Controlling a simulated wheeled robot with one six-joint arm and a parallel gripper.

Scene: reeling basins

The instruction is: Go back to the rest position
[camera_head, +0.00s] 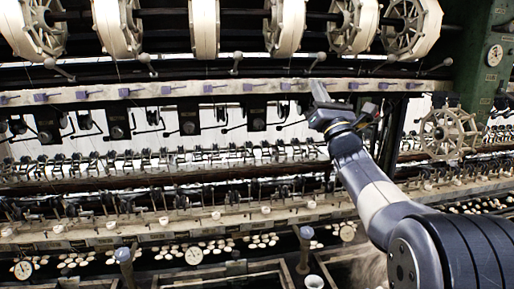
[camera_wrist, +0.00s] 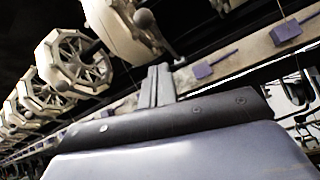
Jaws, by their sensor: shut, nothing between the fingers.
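My gripper (camera_head: 320,92) is raised in front of the long pale rail (camera_head: 230,89), right of the middle in the head view. Its fingers are together with nothing between them and point up and slightly left. In the wrist view my gripper (camera_wrist: 157,72) shows as a narrow closed pair of grey fingers at the centre, close to the rail (camera_wrist: 235,62) in the picture. I cannot tell whether the fingers touch the rail. My arm comes in from the lower right.
Large pale reels (camera_head: 285,25) hang along the top. Purple blocks (camera_head: 165,90) sit along the rail. Below are rows of small machine parts, then basins with many pale cocoons (camera_head: 195,253). A small spoked wheel (camera_head: 449,133) stands right of my arm, by a green post (camera_head: 478,60).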

